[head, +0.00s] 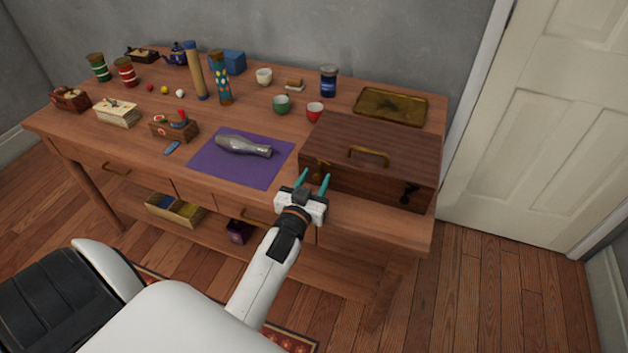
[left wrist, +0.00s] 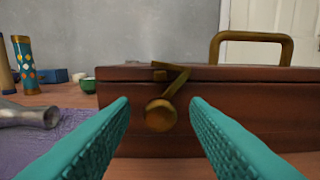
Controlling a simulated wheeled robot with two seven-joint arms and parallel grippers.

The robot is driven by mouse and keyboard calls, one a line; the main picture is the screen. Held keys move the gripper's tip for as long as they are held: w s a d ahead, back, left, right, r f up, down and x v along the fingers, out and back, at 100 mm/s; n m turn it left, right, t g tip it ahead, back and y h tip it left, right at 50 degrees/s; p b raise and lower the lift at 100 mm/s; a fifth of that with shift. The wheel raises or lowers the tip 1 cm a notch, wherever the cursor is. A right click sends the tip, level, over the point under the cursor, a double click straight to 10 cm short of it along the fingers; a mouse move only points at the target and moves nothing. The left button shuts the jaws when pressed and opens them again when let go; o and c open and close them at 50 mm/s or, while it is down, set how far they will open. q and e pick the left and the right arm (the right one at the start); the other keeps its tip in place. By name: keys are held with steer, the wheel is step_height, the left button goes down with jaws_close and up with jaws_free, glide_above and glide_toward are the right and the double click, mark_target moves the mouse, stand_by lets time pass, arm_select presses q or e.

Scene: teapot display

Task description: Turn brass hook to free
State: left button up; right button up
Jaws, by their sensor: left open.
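A dark wooden box (head: 372,155) with a brass handle (head: 368,156) on its lid stands closed at the right front of the table. The brass hook (left wrist: 165,100) is on its front face toward the left end. It slants from the lid edge down to a round brass knob (left wrist: 160,115). In the head view the hook is small and partly behind the fingers. My left gripper (head: 313,181) is open, its teal fingers pointing at the box front. In the left wrist view the hook lies between the two fingers, a little beyond their tips, apparently untouched. My right gripper is out of view.
A dark latch (head: 409,192) is at the box's right front. A purple cloth (head: 215,168) with a silver vase-like piece (head: 244,146) lies left of the box. A brass tray (head: 391,106) and a red cup (head: 314,112) are behind it. The floor in front is mostly clear.

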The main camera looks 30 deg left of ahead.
arm_select(q)
jaws_close()
steer(key=shift+m, duration=0.4)
steer(key=shift+m+p, duration=0.6)
steer(key=shift+m, duration=0.4)
steer(key=m, duration=0.3)
steer(key=shift+m+p, duration=0.3)
steer(key=shift+p, duration=0.1)
steer(key=m, duration=0.3)
steer(key=shift+m, duration=1.8)
